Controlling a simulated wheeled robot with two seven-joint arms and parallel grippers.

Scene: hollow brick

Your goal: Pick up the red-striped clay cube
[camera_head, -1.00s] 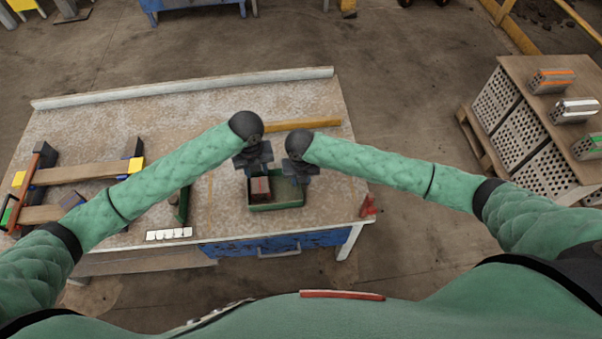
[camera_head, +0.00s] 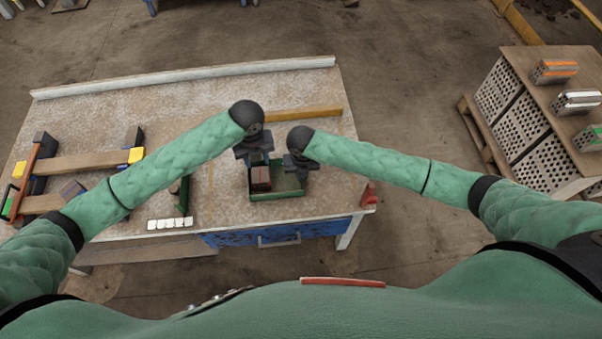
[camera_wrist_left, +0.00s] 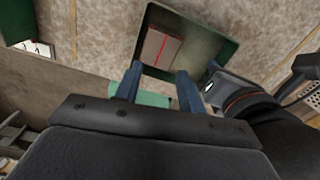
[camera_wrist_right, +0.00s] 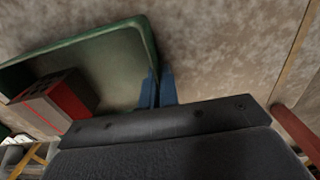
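The red-striped clay cube (camera_head: 260,178) stands in the left part of a green tray (camera_head: 288,194) on the table. Its grey top with a thin red line shows in the left wrist view (camera_wrist_left: 156,52). Its reddish side with dark holes shows in the right wrist view (camera_wrist_right: 68,92). My left gripper (camera_head: 259,160) is open and empty at the tray, its fingers (camera_wrist_left: 158,88) apart and pointing toward the cube. My right gripper (camera_head: 299,174) is at the tray's right wall. Its fingers (camera_wrist_right: 159,86) are close together on either side of that wall, apart from the cube.
A wooden bar (camera_head: 305,114) lies behind the tray and a long white beam (camera_head: 185,76) runs along the back edge. A clamped wooden frame (camera_head: 80,163) fills the table's left. White tiles (camera_head: 170,223) lie at the front. Striped hollow bricks (camera_head: 576,101) stand on the right stack.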

